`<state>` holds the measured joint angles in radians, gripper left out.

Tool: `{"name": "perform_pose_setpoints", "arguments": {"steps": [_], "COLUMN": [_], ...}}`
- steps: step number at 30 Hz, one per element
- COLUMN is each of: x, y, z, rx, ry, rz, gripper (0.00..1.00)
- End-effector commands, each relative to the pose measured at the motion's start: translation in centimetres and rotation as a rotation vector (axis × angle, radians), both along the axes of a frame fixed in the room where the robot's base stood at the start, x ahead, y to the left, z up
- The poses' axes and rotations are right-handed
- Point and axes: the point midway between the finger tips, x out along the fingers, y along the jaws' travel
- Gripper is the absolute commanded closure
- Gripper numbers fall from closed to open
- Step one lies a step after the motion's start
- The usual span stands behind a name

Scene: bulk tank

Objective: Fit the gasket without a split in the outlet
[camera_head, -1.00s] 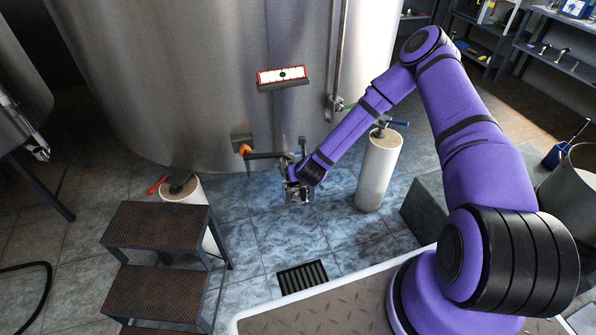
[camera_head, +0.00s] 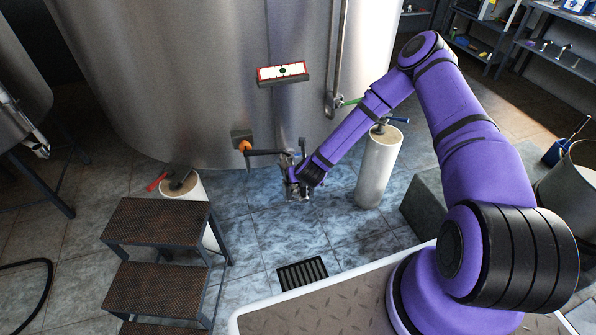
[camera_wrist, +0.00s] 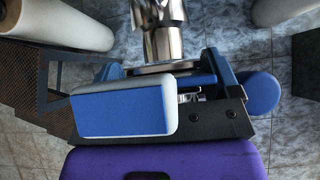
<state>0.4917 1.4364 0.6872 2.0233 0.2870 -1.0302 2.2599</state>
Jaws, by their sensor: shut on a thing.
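My gripper (camera_head: 298,188) is low in front of the steel tank (camera_head: 190,100), by the end of the outlet pipe (camera_head: 265,153). In the wrist view, a steel outlet fitting (camera_wrist: 160,25) stands at top centre. A thin grey round edge (camera_wrist: 150,68) lies just below it, against my blue jaw parts (camera_wrist: 225,68); I cannot tell whether it is the gasket or a flange. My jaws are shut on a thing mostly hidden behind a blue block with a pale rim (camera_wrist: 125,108). No split shows, and contact with the outlet cannot be judged.
A brown step stand (camera_head: 160,222) is left of my gripper, with a pale cylinder (camera_head: 190,187) behind it. Another white cylinder (camera_head: 378,170) stands to the right. A floor drain (camera_head: 302,274) lies in front. The tiles between are clear.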

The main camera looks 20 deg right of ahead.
Motion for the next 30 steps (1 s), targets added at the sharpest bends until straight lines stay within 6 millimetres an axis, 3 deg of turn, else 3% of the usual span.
{"name": "perform_pose_setpoints", "arguments": {"steps": [5, 6, 8, 21, 30], "x": [0.0, 0.0, 0.0, -0.2, -3.4], "y": [0.0, 0.0, 0.0, -0.2, -0.2], "z": [-0.4, -0.4, -0.4, -0.2, 3.2], "rx": [0.0, 0.0, 0.0, -0.003, -0.002], "ry": [0.0, 0.0, 0.0, 0.0, 0.001], "rz": [0.0, 0.0, 0.0, -0.004, -0.004], "gripper": [0.44, 0.13, 0.0, 0.0, 0.0]}}
